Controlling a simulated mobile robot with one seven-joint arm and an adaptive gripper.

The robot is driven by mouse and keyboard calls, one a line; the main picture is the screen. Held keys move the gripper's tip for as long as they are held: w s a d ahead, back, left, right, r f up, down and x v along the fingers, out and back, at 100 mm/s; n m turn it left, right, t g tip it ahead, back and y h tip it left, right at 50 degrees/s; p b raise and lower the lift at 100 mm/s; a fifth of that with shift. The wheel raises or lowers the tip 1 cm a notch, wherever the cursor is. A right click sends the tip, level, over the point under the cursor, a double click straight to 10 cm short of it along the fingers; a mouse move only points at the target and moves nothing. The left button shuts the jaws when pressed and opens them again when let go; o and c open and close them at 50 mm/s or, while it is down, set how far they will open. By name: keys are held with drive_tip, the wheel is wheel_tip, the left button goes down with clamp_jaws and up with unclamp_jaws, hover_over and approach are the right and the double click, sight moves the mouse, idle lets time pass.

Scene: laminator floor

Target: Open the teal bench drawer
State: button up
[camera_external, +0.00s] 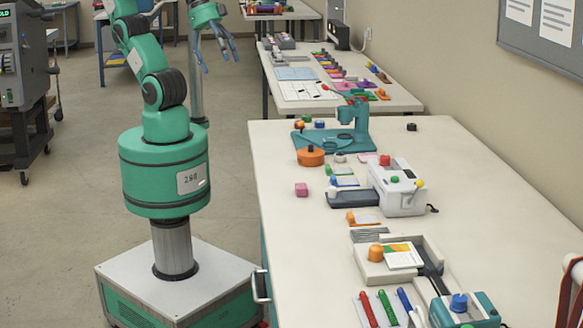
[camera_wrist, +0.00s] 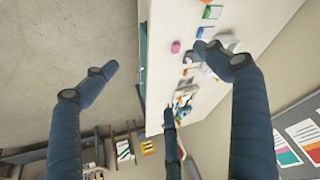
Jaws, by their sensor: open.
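The white bench (camera_external: 480,200) stands right of my base, with a narrow teal strip showing down its left side. A metal bar handle (camera_external: 261,287) sticks out from that side near the bottom of the external view. The drawer front is mostly hidden by the bench top's edge and the steep angle, so I cannot tell how far it is out. In the wrist view a teal side face (camera_wrist: 143,48) shows under the bench edge. My gripper (camera_external: 220,63) is raised beyond the bench's far left corner, apart from the handle, its blue fingers spread and empty. The fingers also frame the wrist view (camera_wrist: 158,72).
The bench top holds a teal press (camera_external: 352,125), a white machine (camera_external: 400,190), a pink cube (camera_external: 301,189), pens and trays. A second table (camera_external: 390,101) stands behind. A grey machine on a cart (camera_external: 22,75) is at left. The floor between is clear.

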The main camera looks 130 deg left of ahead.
drive_tip(key=c, duration=1.1)
drive_tip(key=w+d+f+m+g+y+p, duration=0.1)
drive_tip(key=w+d+f+m+y, duration=0.15)
drive_tip(key=w+m, duration=0.45)
drive_tip(key=w+d+f+m+g+y+p, duration=0.1)
drive_tip(key=w+d+f+m+g, duration=0.15)
drive_tip(key=w+m, duration=0.45)
drive_tip(key=w+d+f+m+g+y+p, duration=0.1)
drive_tip(key=w+d+f+m+y, duration=0.2)
drive_tip(key=w, duration=0.6)
drive_tip(key=w+d+f+m+t+y+p, duration=0.1)
drive_tip(key=w+d+f+m+y, duration=0.1)
drive_tip(key=w+d+f+m, duration=0.4)
drive_tip(key=w+d+f+m+t+y+p, duration=0.1)
drive_tip(key=w+d+f+m+y, duration=0.1)
drive_tip(key=w+d+f+m, duration=0.55)
drive_tip(key=s+d+f+m+t+y, duration=0.1)
drive_tip(key=d+f+m+t, duration=0.55)
drive_tip(key=d+f, duration=0.75)
drive_tip(key=m+t+p, duration=0.1)
drive_tip(key=m+p, duration=0.1)
drive_tip(key=m, duration=0.6)
approach(255, 287)
drive_tip(key=v, duration=0.3)
drive_tip(key=shift+s+d+f+h, duration=0.1)
drive_tip(key=shift+s+h, duration=0.15)
drive_tip(key=shift+s, duration=0.2)
